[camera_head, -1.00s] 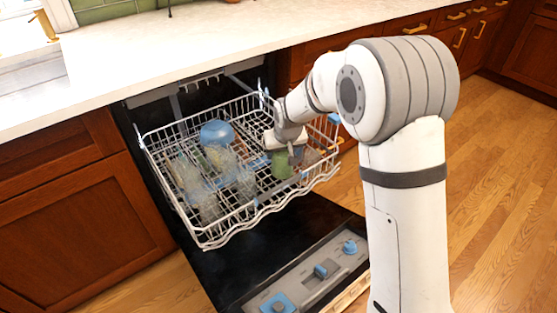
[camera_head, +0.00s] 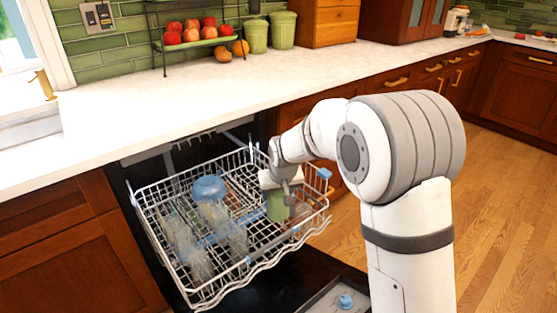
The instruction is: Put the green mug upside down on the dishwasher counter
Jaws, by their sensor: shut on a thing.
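The green mug (camera_head: 278,208) is at the right side of the pulled-out upper dishwasher rack (camera_head: 188,291). My gripper (camera_head: 284,192) is over the mug from above and shut on it. The gripper's body hides part of the mug, and I cannot tell which way up the mug is or whether it touches the rack. The white dishwasher counter (camera_head: 205,106) runs above and behind the rack and is bare along its front part.
A blue bowl (camera_head: 208,188) and several clear glasses (camera_head: 181,240) stand in the rack. On the counter's back are a fruit stand (camera_head: 198,43), green canisters (camera_head: 283,30) and a wooden box (camera_head: 328,22). The open dishwasher door (camera_head: 290,275) lies below the rack.

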